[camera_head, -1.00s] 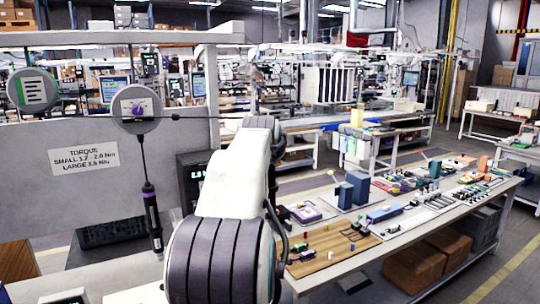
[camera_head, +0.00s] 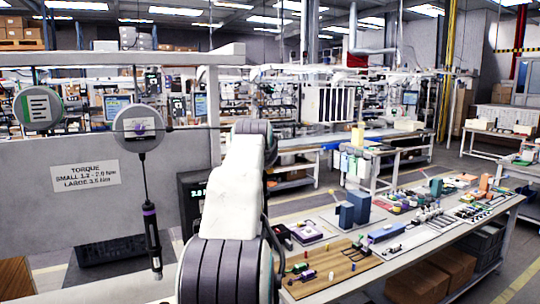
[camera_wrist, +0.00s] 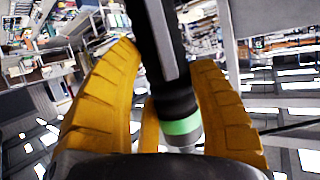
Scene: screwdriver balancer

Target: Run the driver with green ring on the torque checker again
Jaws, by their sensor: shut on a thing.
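In the wrist view, my gripper (camera_wrist: 165,115) has its yellow ribbed fingers closed around the dark driver with the green ring (camera_wrist: 182,126). The ring shows near a grey end of the driver, between the fingers. In the head view the gripper and this driver are hidden behind my arm. A dark box with a green-lit display (camera_head: 197,195), probably the torque checker, stands just left of my arm and is partly covered by it. Its digits are too small to read surely. The driver with the purple ring (camera_head: 151,228) hangs upright from a round balancer (camera_head: 138,129).
A balancer with a green mark (camera_head: 38,107) hangs at far left. A thin dark line runs right from the balancers to my arm. A torque sign (camera_head: 85,175) is on the grey panel. A crowded workbench (camera_head: 350,287) stands at right, with aisle floor behind it.

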